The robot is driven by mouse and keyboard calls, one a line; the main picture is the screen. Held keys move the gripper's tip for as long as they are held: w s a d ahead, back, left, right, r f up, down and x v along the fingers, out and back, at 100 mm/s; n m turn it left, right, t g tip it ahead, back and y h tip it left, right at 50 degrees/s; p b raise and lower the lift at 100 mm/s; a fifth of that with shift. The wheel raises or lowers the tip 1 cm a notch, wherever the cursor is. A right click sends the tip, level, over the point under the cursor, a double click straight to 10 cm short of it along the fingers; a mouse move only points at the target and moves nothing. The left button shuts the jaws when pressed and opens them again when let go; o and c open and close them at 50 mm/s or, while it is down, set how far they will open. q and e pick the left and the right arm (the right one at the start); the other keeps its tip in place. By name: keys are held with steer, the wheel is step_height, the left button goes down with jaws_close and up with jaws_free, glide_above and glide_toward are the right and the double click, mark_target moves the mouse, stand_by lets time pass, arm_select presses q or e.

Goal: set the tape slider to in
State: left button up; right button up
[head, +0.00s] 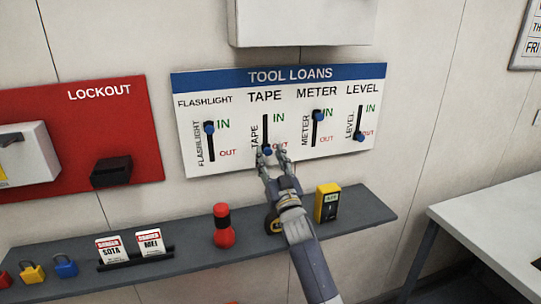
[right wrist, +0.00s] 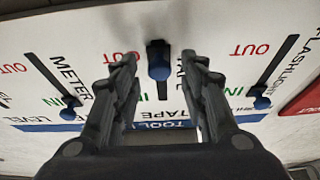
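The tape slider is a black vertical slot with a blue knob (head: 267,151) on the white tool loans board (head: 226,160). Its knob sits at the low end of the slot, beside OUT. In the right wrist view, which is upside down, the blue tape knob (right wrist: 158,68) shows between my fingers. My right gripper (head: 272,154) is open, one finger on either side of the knob. There is a visible gap from each finger to the knob in the right wrist view (right wrist: 160,72). My left gripper is not in view.
The flashlight knob (head: 209,127) and meter knob (head: 318,115) are up near IN; the level knob (head: 360,135) is low near OUT. A grey shelf (head: 190,258) below holds a red flashlight (head: 223,228), a yellow meter (head: 327,204) and padlocks. A red lockout board (head: 130,130) is at left.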

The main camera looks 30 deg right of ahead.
steer(key=shift+w, duration=0.1)
jaws_close()
step_height(320, 180, up, 10)
steer(key=p, duration=0.6)
steer(key=shift+f, duration=0.15)
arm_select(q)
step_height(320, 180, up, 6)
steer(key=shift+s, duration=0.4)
arm_select(e)
steer(key=shift+d, duration=0.1)
jaws_free()
